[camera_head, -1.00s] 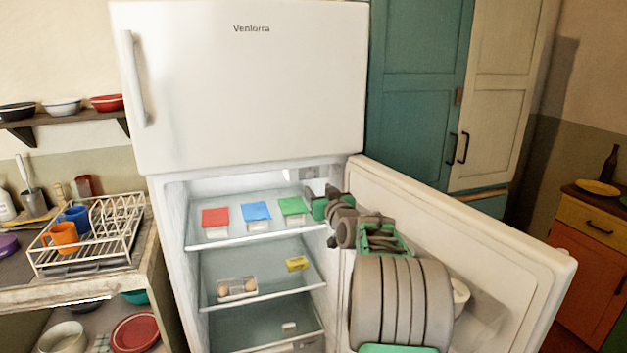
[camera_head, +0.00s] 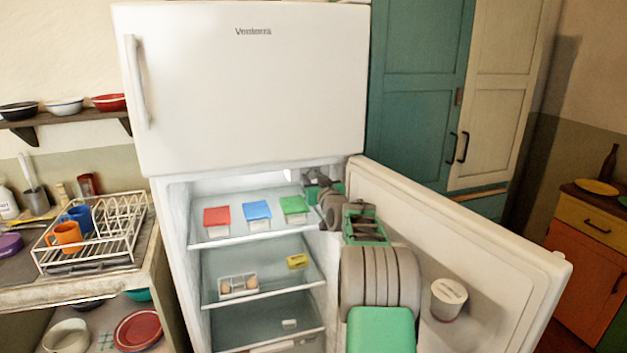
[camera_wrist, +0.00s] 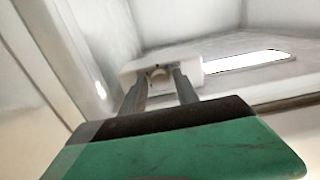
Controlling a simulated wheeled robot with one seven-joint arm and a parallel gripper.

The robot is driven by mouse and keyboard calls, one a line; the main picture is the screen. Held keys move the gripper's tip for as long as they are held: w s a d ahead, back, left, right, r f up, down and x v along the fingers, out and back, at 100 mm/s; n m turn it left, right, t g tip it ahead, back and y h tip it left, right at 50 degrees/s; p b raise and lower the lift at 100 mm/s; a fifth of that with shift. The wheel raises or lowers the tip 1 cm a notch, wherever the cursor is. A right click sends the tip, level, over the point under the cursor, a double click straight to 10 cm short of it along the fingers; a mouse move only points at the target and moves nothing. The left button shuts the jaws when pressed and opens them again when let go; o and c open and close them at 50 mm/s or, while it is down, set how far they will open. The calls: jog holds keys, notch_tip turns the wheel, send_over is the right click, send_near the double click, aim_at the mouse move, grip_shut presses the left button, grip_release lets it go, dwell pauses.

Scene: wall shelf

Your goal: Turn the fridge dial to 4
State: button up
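The fridge dial (camera_wrist: 159,77) is a small pale round knob on a white housing (camera_wrist: 130,70) inside the fridge, seen in the wrist view. Its numbers and pointer cannot be read. My gripper (camera_wrist: 160,75) has its two grey fingers apart, one on each side of the knob. I cannot tell whether they touch it. In the head view my gripper (camera_head: 312,180) reaches into the upper right of the open fridge compartment, and the dial is not clear there. The fridge (camera_head: 245,90) is white, with its lower door (camera_head: 460,230) swung open to the right.
Red (camera_head: 216,215), blue (camera_head: 257,210) and green (camera_head: 293,204) lidded boxes stand on the top shelf, the green one close to my arm. An egg carton (camera_head: 238,286) and a yellow item (camera_head: 297,261) lie below. A white tub (camera_head: 448,298) sits on the door, right of my arm.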

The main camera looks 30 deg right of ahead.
grip_shut()
jog(key=shift+f+m+b, duration=0.2)
jog(key=shift+m+b, duration=0.5)
jog(key=shift+b, duration=0.25)
jog(key=shift+r+m+b, duration=0.2)
jog(key=shift+m+b, duration=0.1)
jog(key=shift+m, duration=0.5)
jog(key=shift+o, duration=1.6)
grip_release()
